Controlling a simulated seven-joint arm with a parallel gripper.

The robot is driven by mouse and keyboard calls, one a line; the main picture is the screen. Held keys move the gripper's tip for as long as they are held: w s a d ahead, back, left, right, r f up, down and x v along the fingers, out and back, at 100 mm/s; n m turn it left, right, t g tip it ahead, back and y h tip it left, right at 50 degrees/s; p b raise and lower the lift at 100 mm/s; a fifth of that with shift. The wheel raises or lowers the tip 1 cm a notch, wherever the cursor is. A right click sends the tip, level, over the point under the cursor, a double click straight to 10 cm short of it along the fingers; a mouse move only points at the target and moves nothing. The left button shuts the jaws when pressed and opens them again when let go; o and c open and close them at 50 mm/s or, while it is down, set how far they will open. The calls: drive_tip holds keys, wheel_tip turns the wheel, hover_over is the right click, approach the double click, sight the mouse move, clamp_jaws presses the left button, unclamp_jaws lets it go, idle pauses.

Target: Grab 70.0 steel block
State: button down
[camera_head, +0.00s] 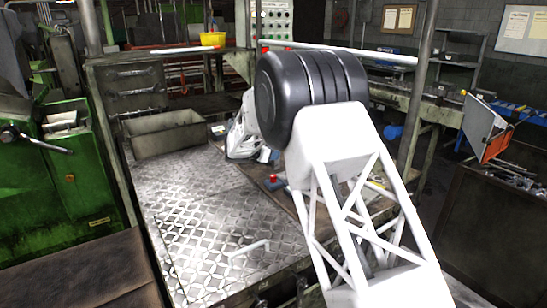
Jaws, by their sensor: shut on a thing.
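My gripper (243,146) is at the far side of the workbench, low over its surface and partly hidden behind the dark joint of my arm. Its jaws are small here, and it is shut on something. A small pale grey piece (265,155) shows at its right side, which looks like the steel block, though its edges are not clear. I cannot tell whether it touches the bench.
A grey metal bin (166,133) stands at the back left. A red button on a blue base (273,181) is close to my arm. A post (418,85) rises at right.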

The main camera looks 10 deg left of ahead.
drive_tip(key=s+d+r, duration=0.2)
drive_tip(key=s+d, duration=0.1)
drive_tip(key=s, duration=0.4)
drive_tip(key=s+d+r, duration=0.3)
drive_tip(key=s, duration=0.4)
drive_tip(key=shift+s, duration=0.4)
drive_tip(key=shift+d, duration=0.1)
idle(0.6)
